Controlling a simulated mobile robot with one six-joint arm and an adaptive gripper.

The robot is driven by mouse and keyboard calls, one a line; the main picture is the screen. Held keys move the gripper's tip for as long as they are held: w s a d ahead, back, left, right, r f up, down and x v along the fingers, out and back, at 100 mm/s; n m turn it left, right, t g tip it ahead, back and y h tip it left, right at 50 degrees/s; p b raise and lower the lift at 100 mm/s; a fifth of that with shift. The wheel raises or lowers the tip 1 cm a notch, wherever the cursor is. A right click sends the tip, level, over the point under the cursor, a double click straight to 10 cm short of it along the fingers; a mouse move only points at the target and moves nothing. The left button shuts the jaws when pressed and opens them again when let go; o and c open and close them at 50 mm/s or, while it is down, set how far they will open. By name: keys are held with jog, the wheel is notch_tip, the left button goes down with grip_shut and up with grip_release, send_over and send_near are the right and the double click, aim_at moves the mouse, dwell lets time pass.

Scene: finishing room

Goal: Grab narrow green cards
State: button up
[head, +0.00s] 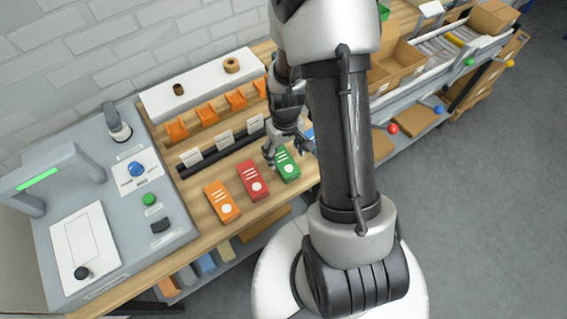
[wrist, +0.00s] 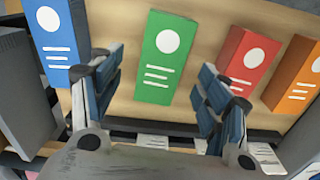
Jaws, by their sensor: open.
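The narrow green cards (head: 286,166) are a green block with a white circle and white lines, lying on the wooden bench. In the wrist view the green block (wrist: 165,60) lies between and beyond my fingertips. My gripper (head: 284,152) is open and empty, over the bench at the wall-side end of the green block. In the wrist view its two fingers (wrist: 155,80) stand apart, one on each side of the green block, with gaps to it. I cannot tell the height of the fingertips above the bench.
A red block (head: 252,180) and an orange block (head: 221,202) lie left of the green one. A blue block (wrist: 58,40) lies close by on the other side. A black rail with white labels (head: 224,139) runs behind. A grey machine (head: 110,215) stands left.

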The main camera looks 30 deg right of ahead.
aim_at(283, 160)
jog(key=f+b, duration=0.1)
jog(key=f, duration=0.4)
jog(key=shift+w+a+b, duration=0.1)
jog(key=shift+w+b, duration=0.1)
jog(key=shift+b, duration=0.15)
jog(key=shift+r, duration=0.1)
jog(key=c, duration=1.3)
jog(key=shift+r, duration=0.1)
